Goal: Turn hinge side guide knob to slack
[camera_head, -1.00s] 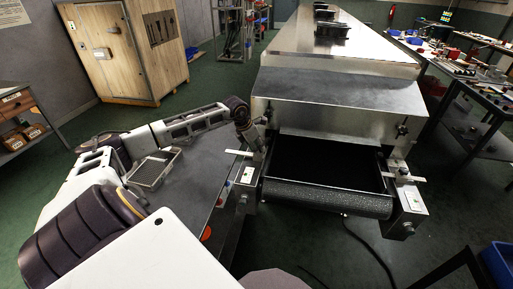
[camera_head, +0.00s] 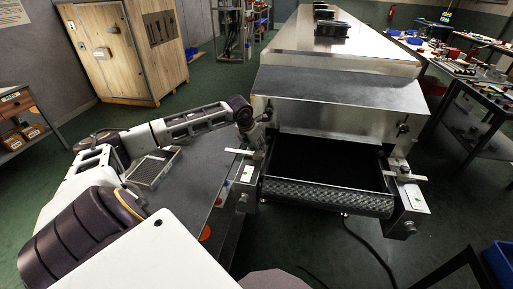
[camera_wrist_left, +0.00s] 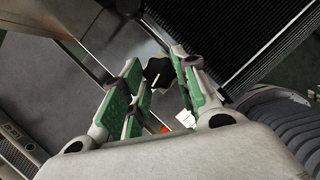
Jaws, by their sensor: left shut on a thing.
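A black lobed knob (camera_wrist_left: 158,72) with a pale pointer line shows between the green-padded fingers of my left gripper (camera_wrist_left: 154,84) in the left wrist view. The fingers are shut on it. In the head view my left gripper (camera_head: 257,140) is at the left front corner of the dryer, by the left side guide bracket (camera_head: 240,152); the knob itself is hidden there by the gripper. A matching guide bracket (camera_head: 405,176) sits at the right front corner. My right gripper is out of view.
The steel dryer hood (camera_head: 335,90) stands above the black belt (camera_head: 325,160) with its front roller (camera_head: 328,196). A grey side table (camera_head: 190,190) lies under my left arm. A cluttered bench (camera_head: 485,85) stands at the right.

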